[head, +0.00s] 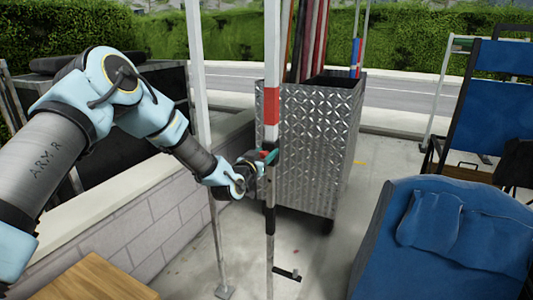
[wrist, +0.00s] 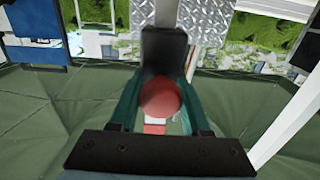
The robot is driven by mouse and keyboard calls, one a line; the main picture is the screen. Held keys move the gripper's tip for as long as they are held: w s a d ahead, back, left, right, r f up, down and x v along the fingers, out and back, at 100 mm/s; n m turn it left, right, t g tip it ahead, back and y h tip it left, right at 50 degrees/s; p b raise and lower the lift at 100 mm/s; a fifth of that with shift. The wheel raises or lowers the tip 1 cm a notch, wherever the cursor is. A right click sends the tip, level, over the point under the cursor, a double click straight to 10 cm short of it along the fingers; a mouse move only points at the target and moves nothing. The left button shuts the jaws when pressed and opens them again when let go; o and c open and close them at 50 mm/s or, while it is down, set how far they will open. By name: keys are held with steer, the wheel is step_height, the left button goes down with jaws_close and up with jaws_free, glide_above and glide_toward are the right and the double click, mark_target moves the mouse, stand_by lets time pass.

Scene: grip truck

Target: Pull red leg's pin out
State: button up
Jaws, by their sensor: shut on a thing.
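The red leg (head: 271,105) is a slim upright pole with a red band, standing in the middle of the head view. My gripper (head: 264,158) is at the pole below the red band, coming from the left. In the wrist view my gripper (wrist: 160,92) has its teal fingers on both sides of a round red knob, the pin (wrist: 160,98), and is shut on it. The head view does not show the pin clearly behind the fingers. How far the pin sits in the leg cannot be told.
A diamond-plate metal cart (head: 305,145) with upright poles stands just behind the leg. Another white pole (head: 200,100) stands close on the left, near my arm. A low block wall (head: 130,225) runs along the left. A blue padded chair (head: 440,240) is at the right.

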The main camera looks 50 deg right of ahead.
jaws_close()
stand_by(0.8)
